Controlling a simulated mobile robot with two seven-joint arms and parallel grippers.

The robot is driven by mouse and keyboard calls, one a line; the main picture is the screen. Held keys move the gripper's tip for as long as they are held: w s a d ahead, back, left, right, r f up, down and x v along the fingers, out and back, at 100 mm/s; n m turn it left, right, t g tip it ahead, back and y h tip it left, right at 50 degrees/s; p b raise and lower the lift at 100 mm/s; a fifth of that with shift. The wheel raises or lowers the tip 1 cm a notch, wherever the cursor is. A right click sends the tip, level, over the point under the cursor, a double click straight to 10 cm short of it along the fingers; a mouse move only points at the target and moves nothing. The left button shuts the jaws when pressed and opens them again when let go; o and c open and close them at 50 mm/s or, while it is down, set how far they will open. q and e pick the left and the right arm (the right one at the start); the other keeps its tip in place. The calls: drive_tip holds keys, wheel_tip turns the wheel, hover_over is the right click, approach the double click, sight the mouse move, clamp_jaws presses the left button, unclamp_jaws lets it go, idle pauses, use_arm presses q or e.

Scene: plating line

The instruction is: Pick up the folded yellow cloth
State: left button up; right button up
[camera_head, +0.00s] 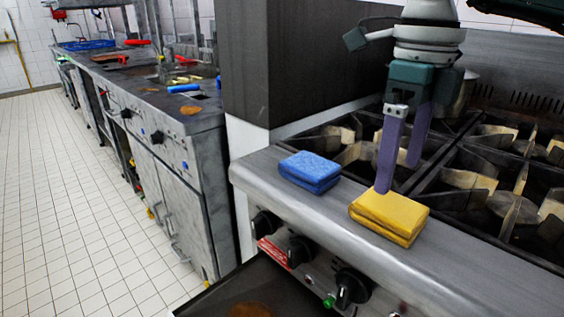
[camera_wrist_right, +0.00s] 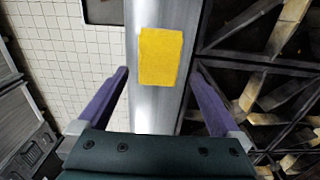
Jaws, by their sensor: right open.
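The folded yellow cloth (camera_head: 389,215) lies flat on the steel front ledge (camera_head: 470,262) of the stove. My right gripper (camera_head: 398,178) is open and points down, with its purple fingers above and just behind the cloth in the head view. In the right wrist view the cloth (camera_wrist_right: 160,56) lies ahead of the right gripper (camera_wrist_right: 160,72), between the lines of its two fingers. Nothing is held in it. My left gripper is not in view.
A folded blue cloth (camera_head: 310,171) lies on the same ledge, left of the yellow one. Burner grates (camera_head: 480,180) fill the stove top behind. Knobs (camera_head: 352,289) stick out below the ledge. A dark wall block (camera_head: 290,60) stands at the back left.

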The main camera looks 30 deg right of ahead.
sight(390, 204)
wheel_tip(390, 204, down, 6)
drive_tip(key=shift+a+r, duration=0.1)
drive_tip(key=c, duration=1.1)
